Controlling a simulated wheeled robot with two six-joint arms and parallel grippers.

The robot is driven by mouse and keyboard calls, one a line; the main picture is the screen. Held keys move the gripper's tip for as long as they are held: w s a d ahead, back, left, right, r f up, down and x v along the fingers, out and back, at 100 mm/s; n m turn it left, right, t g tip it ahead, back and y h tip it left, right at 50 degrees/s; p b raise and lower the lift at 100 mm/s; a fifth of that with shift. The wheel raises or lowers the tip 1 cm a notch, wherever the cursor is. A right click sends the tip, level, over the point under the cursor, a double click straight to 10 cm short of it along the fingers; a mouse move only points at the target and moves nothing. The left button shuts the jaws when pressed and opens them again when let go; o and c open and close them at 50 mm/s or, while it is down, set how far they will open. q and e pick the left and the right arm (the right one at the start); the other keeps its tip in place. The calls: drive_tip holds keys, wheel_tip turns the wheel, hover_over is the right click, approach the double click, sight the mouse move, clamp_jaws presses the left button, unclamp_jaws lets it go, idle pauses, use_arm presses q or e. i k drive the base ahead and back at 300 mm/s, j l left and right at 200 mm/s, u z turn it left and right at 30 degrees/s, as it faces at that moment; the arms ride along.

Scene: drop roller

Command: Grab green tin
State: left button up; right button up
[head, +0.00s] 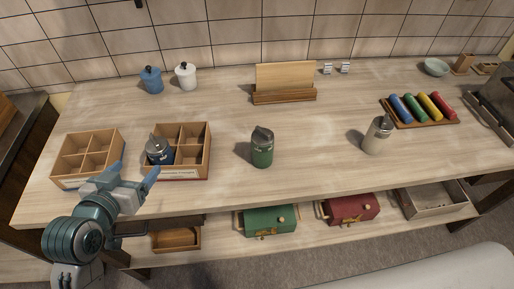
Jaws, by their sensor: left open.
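The green tin (262,149) has a grey top and stands upright on the worktop near the middle. My left gripper (136,172) is open at the left, by the front of the wooden divided boxes. It is well to the left of the green tin and apart from it. A dark blue tin (158,150) with a grey top stands in the divided box (207,150), just beyond the gripper. My right gripper does not show.
Another divided box (60,166) stands at the left. A pale tin (377,136) stands right of the green tin. Coloured rollers lie on a tray (436,123) at the right. A wooden stand (284,97) is behind. The worktop around the green tin is clear.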

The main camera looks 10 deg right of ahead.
sight(262, 157)
drive_tip(key=l+u, duration=0.1)
drive_tip(key=l, duration=0.4)
drive_tip(key=k+l+u, duration=0.15)
drive_tip(key=l, duration=0.3)
drive_tip(key=l+u, duration=0.1)
drive_tip(key=l, duration=0.4)
drive_tip(key=k+l+u, duration=0.15)
drive_tip(key=l, duration=0.3)
drive_tip(key=l+u, duration=0.1)
drive_tip(key=l, duration=0.4)
